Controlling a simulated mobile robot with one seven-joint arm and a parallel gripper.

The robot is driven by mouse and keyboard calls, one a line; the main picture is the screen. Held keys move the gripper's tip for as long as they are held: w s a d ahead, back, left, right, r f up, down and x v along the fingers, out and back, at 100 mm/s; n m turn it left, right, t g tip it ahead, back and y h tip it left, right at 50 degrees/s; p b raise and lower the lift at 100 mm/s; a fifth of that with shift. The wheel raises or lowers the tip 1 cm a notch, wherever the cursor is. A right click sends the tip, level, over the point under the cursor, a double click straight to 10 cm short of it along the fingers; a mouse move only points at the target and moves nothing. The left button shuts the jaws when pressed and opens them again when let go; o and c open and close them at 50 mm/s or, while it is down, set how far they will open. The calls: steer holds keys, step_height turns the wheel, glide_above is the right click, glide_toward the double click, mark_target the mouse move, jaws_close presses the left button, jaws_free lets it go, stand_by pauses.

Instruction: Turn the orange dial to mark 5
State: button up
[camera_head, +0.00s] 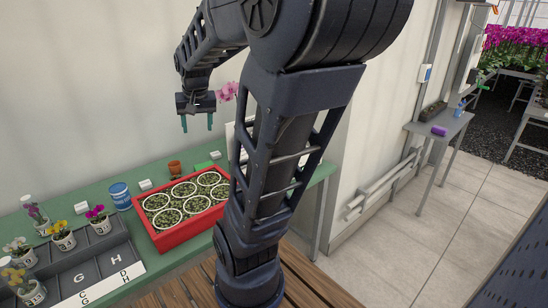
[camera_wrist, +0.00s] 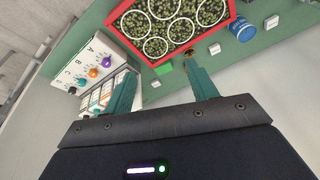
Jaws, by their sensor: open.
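The orange dial (camera_wrist: 93,72) sits on a white panel (camera_wrist: 100,47) at the left of the wrist view, between a purple dial (camera_wrist: 107,62) and a teal-blue dial (camera_wrist: 83,82). Letters A, B and C run beside the dials. The marks around the orange dial are too small to read, so its setting cannot be told. In the head view my arm hides most of the panel. My gripper (camera_head: 197,126) is open and empty, high above the back of the green bench; its two teal fingers also show in the wrist view (camera_wrist: 160,77), apart from the dial.
A red tray (camera_head: 158,243) of round pots stands on the green bench (camera_head: 70,211). A blue tin (camera_head: 120,196), a small terracotta pot (camera_head: 174,168) and white blocks are nearby. A grey lettered tray (camera_head: 90,262) and potted orchids stand left. The wall is close behind.

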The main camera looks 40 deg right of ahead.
steer(key=w+d+f+m+g, duration=0.1)
steer(key=w+d+f+m, duration=0.35)
steer(key=d, duration=0.55)
steer(key=w+d+f+m+g, duration=0.1)
steer(key=w+d+f+m, duration=0.3)
steer(key=d, duration=0.6)
steer(key=w+d+f+m+g, duration=0.1)
steer(key=w+d+f+m, duration=0.3)
steer(key=d, duration=0.6)
steer(key=s+d+f+m, duration=0.1)
steer(key=s+d+f, duration=0.2)
steer(key=d+f, duration=0.65)
steer(key=shift+y, duration=0.3)
steer(key=f, duration=0.9)
steer(key=shift+w+d+f, duration=0.15)
steer(key=shift+d+f, duration=0.05)
steer(key=shift+f, duration=0.1)
steer(key=c, duration=1)
